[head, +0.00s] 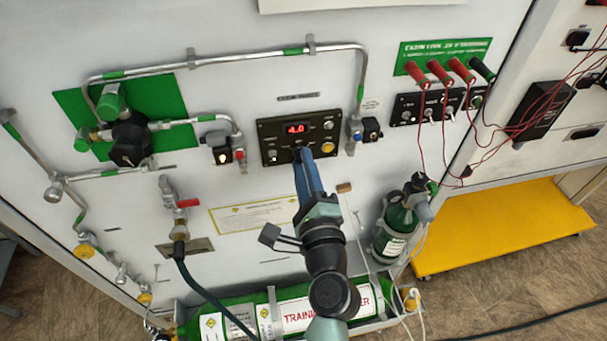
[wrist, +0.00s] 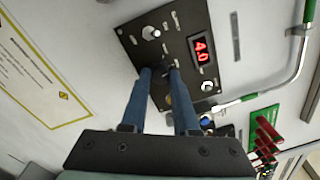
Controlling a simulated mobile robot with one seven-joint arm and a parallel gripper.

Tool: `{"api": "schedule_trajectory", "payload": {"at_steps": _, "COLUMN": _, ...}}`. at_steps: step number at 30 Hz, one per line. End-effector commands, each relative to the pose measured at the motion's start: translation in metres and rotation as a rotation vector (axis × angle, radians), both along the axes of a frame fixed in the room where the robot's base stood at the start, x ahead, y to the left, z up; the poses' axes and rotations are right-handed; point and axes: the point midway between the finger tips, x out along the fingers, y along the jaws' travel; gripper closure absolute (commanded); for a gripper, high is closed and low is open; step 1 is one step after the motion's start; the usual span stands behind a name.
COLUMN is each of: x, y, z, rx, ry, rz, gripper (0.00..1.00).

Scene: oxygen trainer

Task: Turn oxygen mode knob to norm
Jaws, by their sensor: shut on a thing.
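The black control panel (head: 266,140) is on the upright white wall in the head view, with a red lit display (head: 296,129) that also shows in the wrist view (wrist: 201,48). My gripper (head: 300,153) reaches up to the panel just below the display. In the wrist view my gripper (wrist: 161,74) has its two blue fingers on either side of a small dark knob (wrist: 167,71) and is shut on it. The knob is mostly hidden by the fingers, and its pointer direction and labels are too small to read.
A silver toggle or knob (wrist: 151,32) and a yellow round button (head: 329,147) sit on the panel close to my fingers. Metal pipes (head: 240,56) run above and left. Red plugs with cables (head: 437,72) and a green cylinder (head: 397,228) are to the right.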

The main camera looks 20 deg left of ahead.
Motion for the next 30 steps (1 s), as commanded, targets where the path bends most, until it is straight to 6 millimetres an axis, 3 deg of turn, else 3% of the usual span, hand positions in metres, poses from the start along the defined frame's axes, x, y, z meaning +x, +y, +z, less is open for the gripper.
{"api": "schedule_trajectory", "payload": {"at_steps": 18, "x": 0.0006, "y": -0.0008, "z": -0.0044, "rx": -0.475, "ry": -0.321, "rz": 0.0, "gripper": 1.0}}
{"api": "schedule_trajectory", "payload": {"at_steps": 30, "x": 0.0004, "y": -0.0004, "z": -0.002, "rx": -0.666, "ry": -0.451, "rz": 0.001, "gripper": 1.0}}
